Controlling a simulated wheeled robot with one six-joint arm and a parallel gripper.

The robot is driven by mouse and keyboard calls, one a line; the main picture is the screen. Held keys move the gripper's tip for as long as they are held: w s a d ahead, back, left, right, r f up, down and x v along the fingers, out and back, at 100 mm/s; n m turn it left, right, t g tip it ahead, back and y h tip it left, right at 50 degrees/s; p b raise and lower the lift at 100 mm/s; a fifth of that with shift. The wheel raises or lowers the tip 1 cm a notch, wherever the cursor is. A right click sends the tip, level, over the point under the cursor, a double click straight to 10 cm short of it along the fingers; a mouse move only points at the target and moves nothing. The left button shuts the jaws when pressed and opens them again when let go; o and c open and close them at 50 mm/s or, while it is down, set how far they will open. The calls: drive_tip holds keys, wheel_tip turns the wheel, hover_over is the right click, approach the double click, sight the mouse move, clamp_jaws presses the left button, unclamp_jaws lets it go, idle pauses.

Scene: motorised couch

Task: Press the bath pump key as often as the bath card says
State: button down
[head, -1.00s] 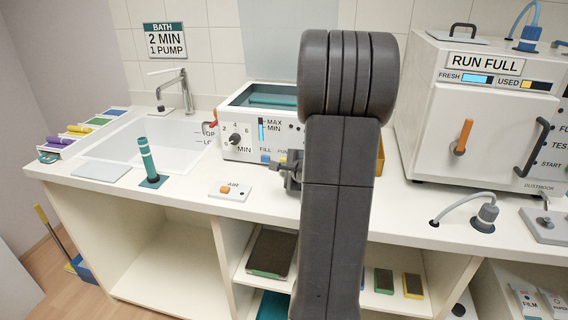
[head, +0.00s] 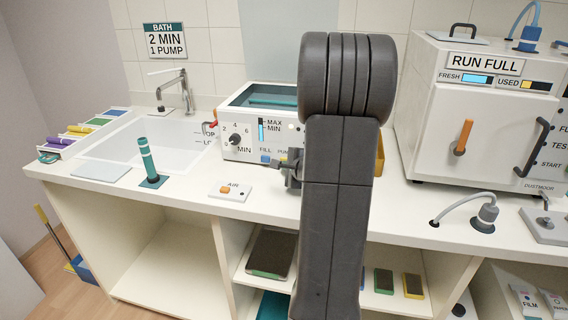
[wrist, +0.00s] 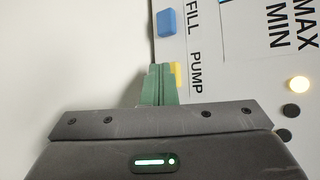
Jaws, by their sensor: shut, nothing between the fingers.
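The bath card (head: 166,41) on the wall reads "BATH 2 MIN 1 PUMP". The white bath unit (head: 229,150) stands on the counter, with a dial, a level gauge and a blue FILL key (head: 265,158). The FILL key (wrist: 166,22) also shows in the wrist view. The yellow pump key (wrist: 175,74), beside the word PUMP, is partly hidden behind my fingers. My gripper (wrist: 159,84) is shut and empty, its green fingertips at the pump key; I cannot tell whether they touch. One round lamp (wrist: 299,84) glows pale yellow; the two beside it are dark.
My arm hides the right part of the bath unit in the head view. An AIR switch (head: 229,191) sits on the counter in front. A sink (head: 150,135) and a teal post (head: 148,163) are to the left, a RUN FULL machine (head: 480,130) to the right.

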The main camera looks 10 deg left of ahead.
drive_tip(key=shift+s, duration=0.1)
drive_tip(key=shift+s+b, duration=0.55)
drive_tip(key=shift+s, duration=0.25)
drive_tip(key=shift+s+a+b, duration=0.1)
drive_tip(key=shift+s+b, duration=0.95)
drive_tip(key=shift+s, duration=1.45)
